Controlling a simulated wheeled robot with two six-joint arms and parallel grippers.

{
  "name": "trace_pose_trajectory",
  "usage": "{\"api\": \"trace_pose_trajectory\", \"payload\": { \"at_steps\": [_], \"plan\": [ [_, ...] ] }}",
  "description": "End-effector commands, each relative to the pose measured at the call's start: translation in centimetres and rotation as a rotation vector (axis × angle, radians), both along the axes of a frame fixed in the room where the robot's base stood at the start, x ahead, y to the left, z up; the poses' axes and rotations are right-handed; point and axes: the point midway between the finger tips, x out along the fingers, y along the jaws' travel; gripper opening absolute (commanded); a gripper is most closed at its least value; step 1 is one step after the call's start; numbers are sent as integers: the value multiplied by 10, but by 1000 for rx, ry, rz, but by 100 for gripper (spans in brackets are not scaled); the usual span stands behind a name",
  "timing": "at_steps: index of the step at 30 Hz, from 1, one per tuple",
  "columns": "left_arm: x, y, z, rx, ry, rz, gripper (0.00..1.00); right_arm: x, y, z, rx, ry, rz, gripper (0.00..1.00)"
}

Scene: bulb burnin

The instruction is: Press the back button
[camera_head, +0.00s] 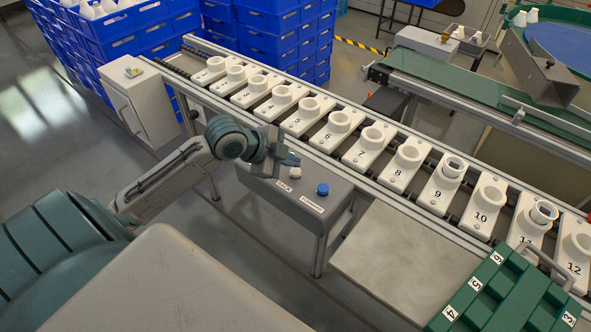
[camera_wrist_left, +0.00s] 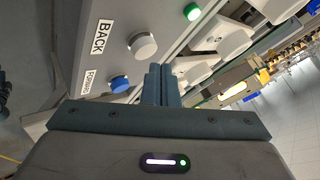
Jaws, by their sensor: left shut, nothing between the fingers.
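The back button is a white round cap (camera_head: 295,171) on a grey control box (camera_head: 279,200), beside a label reading BACK. In the left wrist view the white cap (camera_wrist_left: 142,46) is just left of my fingertips. A blue button (camera_head: 322,189) sits beside it with its own label; it also shows in the left wrist view (camera_wrist_left: 119,84). My left gripper (camera_head: 293,161) is shut and empty, close to the white cap on its far side in the head view. I cannot tell whether it touches the cap. My right gripper is out of view.
A conveyor with numbered white sockets (camera_head: 368,150) runs behind the box. A green lit button (camera_wrist_left: 192,11) shows in the left wrist view. A green numbered rack (camera_head: 520,300) is at the lower right. Blue crates (camera_head: 285,40) stand at the back.

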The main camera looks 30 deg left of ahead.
Motion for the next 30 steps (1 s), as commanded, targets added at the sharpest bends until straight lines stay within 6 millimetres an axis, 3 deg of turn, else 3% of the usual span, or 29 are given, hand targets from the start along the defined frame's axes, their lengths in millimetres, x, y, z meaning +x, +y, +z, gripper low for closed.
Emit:
{"api": "trace_pose_trajectory", "payload": {
  "at_steps": [30],
  "plan": [
    [0,0,-12,-1,0,1,0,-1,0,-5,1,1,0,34]
  ]
}}
